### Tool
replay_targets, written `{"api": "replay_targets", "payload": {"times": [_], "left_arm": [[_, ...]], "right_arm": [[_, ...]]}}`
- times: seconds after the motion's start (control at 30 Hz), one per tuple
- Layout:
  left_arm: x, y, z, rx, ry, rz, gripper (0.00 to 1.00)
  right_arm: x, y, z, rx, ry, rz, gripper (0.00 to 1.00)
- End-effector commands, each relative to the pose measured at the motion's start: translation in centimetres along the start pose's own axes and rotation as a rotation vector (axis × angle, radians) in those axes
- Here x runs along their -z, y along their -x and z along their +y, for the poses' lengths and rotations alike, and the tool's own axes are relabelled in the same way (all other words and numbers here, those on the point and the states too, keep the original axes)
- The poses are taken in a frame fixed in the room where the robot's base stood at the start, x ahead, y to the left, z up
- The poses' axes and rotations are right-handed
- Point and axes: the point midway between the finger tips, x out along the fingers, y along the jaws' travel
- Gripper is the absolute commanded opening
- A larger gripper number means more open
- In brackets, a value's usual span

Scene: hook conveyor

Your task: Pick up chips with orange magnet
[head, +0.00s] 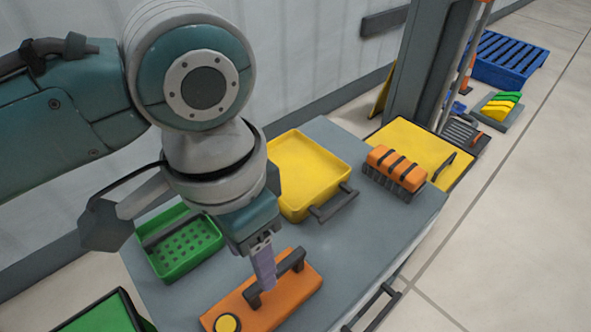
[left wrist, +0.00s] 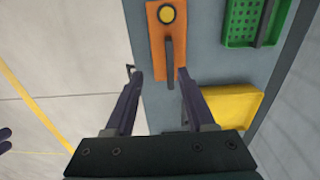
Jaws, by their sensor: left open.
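The orange magnet (head: 290,295) is a flat orange block with a black bar handle and a round yellow button. It lies on the grey table below my left gripper (head: 264,280). In the left wrist view the magnet (left wrist: 156,35) is at the top middle. There my left gripper (left wrist: 160,74) is open, with the lower end of the handle (left wrist: 169,62) between its fingertips in the picture, closer to the right finger. I cannot tell whether the fingers touch it. I make out no chips.
A green perforated tray (head: 198,258) is at the table's left and a yellow tray (head: 308,153) at the back. An orange brush-like block (head: 396,165) sits at the far right corner of the table (head: 372,250). A yellow panel (head: 418,142) and blue pallet (head: 508,58) lie beyond.

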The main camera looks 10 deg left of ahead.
Motion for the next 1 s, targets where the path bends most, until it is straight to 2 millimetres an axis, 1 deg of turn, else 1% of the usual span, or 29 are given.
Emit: {"api": "replay_targets", "payload": {"times": [0.03,0.1,0.27,0.37,0.5,0.67,0.9,1.0], "left_arm": [[0.0,-2.2,-0.6,0.011,0.001,-0.010,0.55],[0.0,-2.9,-1.0,0.018,0.003,-0.020,0.55],[-0.1,-3.8,-1.3,0.025,0.005,-0.030,0.55],[-0.1,-5.1,-1.3,0.023,0.005,-0.031,0.55],[-0.2,-7.3,-1.3,0.023,0.006,-0.030,0.55],[-0.1,-8.6,-1.3,0.023,0.004,-0.029,0.55],[0.0,-12.4,-1.3,0.024,0.005,-0.029,0.55],[0.0,-13.1,-1.3,0.024,0.005,-0.028,0.55]], "right_arm": [[-0.7,-2.2,-0.1,0.000,0.000,0.000,0.45],[-0.9,-2.9,-0.1,0.000,0.000,0.001,0.45],[-1.1,-3.5,-0.1,0.000,0.000,0.001,0.45],[-1.3,-4.2,-0.1,0.000,0.000,0.002,0.45],[-1.7,-5.3,-0.2,0.000,0.000,0.001,0.45],[-1.9,-6.0,-0.2,0.000,0.000,0.001,0.45],[-2.8,-8.6,-0.3,0.000,0.000,0.001,0.45],[-2.9,-8.9,-0.3,0.000,0.000,0.001,0.45]]}}
